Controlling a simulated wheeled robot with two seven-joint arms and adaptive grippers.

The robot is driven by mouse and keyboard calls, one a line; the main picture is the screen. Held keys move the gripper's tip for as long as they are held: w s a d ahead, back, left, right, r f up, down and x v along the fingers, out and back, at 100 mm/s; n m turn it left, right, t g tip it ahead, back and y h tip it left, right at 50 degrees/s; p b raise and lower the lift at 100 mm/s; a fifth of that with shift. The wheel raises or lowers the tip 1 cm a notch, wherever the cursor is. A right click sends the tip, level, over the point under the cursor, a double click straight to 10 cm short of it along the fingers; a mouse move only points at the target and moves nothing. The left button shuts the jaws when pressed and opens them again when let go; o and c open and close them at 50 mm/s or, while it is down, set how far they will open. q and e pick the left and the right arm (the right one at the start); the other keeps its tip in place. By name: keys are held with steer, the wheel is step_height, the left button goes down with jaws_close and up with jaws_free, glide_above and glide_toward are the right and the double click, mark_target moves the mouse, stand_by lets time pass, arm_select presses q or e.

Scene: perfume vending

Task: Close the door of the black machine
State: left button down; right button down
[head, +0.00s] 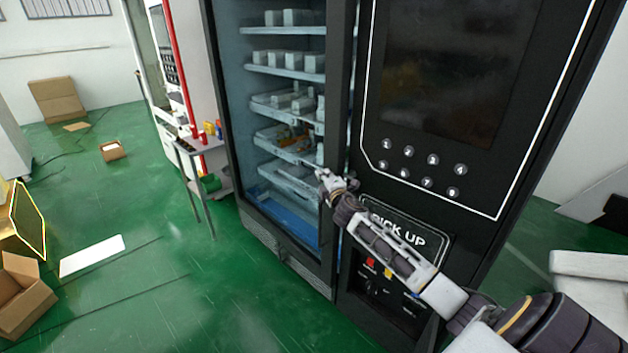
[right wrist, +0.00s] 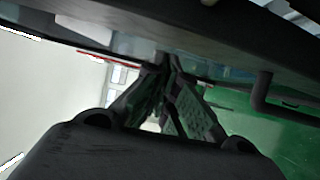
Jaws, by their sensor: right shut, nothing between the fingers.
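The black machine (head: 455,165) is a tall vending cabinet with a keypad, a dark screen and a "PICK UP" panel on its right part. Its glass-fronted door (head: 340,110) is on the left part, with a black frame and shelves of small boxes behind the glass. My right gripper (head: 323,177) is shut and empty, at the right edge of the door frame at mid-height. Whether it touches the frame I cannot tell. In the right wrist view the gripper fingers (right wrist: 165,65) meet below a dark edge of the machine. How far the door stands open is unclear. My left gripper is not in view.
A small table (head: 190,150) with coloured items stands left of the machine, next to a white and red machine (head: 178,60). Open cardboard boxes (head: 22,292) and a white sheet (head: 92,255) lie on the green floor. The floor in front of the door is clear.

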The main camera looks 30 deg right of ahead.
steer(key=v, duration=1.2)
stand_by(1.2)
steer(key=shift+r, duration=0.1)
stand_by(0.3)
